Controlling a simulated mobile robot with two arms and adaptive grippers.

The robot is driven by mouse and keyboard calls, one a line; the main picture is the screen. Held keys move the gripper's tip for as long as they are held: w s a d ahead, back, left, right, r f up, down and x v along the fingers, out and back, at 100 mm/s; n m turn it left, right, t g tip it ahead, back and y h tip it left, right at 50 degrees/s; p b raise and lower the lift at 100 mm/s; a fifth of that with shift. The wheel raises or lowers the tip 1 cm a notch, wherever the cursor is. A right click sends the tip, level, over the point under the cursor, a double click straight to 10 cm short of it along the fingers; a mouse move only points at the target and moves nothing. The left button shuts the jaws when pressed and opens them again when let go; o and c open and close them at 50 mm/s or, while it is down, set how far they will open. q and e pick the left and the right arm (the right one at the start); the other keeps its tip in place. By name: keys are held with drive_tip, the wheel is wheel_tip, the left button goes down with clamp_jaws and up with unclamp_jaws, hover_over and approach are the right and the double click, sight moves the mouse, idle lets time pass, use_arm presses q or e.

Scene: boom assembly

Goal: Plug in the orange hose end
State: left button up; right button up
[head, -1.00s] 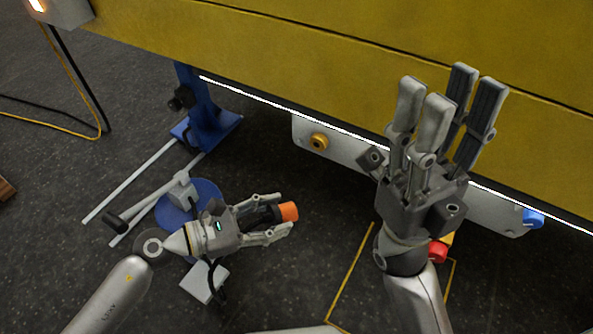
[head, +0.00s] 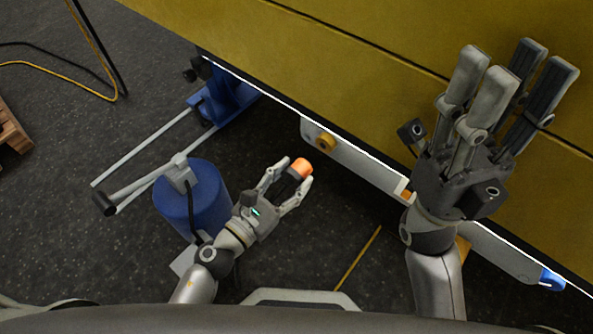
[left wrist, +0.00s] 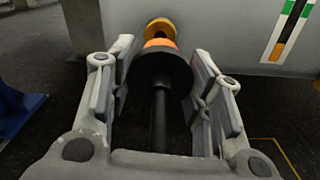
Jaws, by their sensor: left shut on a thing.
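The orange hose end (head: 301,167) is a black cylinder with an orange tip. My left gripper (head: 294,179) is shut on its black part, and the orange tip sticks out past the fingers. The left wrist view shows the black body (left wrist: 163,68) between the fingers, with a black hose running back towards the palm. An orange-yellow socket (head: 326,141) is on the grey plate (head: 360,166) below the yellow beam. The tip is apart from it in the head view. In the left wrist view the socket (left wrist: 160,27) is straight beyond the tip. My right gripper (head: 512,85) is open and empty.
The yellow beam (head: 350,70) fills the upper right, behind my right gripper. A blue drum (head: 190,205) and a blue stand (head: 225,95) with grey bars are at left. A blue fitting (head: 552,280) is at the plate's right end. Dark floor is open around the left gripper.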

sight(307, 162)
use_arm(q)
drive_tip(key=shift+r, duration=0.1)
drive_tip(key=shift+p+x, duration=0.5)
drive_tip(key=shift+x, duration=2.35)
drive_tip(key=shift+w+d, duration=0.3)
drive_tip(key=shift+w, duration=0.05)
idle(0.6)
drive_tip(key=o, duration=1)
drive_tip(key=shift+o, duration=0.2)
